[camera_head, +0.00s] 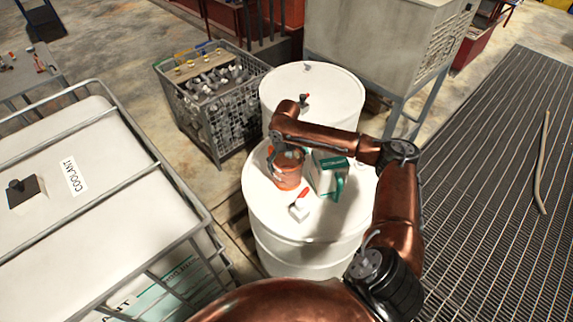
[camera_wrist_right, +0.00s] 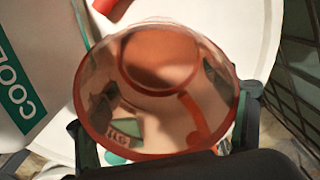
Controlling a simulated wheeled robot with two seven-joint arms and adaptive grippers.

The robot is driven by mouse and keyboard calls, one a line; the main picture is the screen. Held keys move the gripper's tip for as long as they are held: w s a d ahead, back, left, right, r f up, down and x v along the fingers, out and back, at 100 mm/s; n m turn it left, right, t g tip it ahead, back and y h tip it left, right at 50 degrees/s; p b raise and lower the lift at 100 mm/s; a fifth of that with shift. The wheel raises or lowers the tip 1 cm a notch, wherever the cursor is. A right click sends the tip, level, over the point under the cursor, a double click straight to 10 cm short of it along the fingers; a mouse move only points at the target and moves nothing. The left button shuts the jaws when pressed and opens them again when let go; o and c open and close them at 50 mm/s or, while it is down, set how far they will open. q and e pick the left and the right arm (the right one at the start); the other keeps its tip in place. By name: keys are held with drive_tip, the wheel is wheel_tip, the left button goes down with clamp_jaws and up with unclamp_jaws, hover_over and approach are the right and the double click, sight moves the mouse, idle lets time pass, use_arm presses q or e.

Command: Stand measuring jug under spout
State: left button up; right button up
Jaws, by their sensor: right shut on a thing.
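The measuring jug looks like a translucent orange-red vessel (camera_head: 287,174) over the near white drum's top in the head view. In the right wrist view I look into the open mouth of the jug (camera_wrist_right: 160,85). My right gripper (camera_head: 277,152) is shut on it, with a dark finger on either side in the wrist view. I cannot tell whether the jug's base touches the drum. A small dark fitting with a red part (camera_head: 304,101) is on the far drum; I cannot tell whether it is the spout. My left gripper is not in view.
On the near drum (camera_head: 262,213) stand a white-and-green coolant container (camera_head: 326,175), right of the jug, and a white bottle with a red cap (camera_head: 299,209). The far drum (camera_head: 335,88) stands behind. A caged coolant tank (camera_head: 110,160) is left, a wire crate (camera_head: 210,95) behind.

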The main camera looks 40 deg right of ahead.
drive_tip(key=o, duration=1.3)
drive_tip(key=shift+f, duration=0.1)
drive_tip(key=shift+c, duration=0.2)
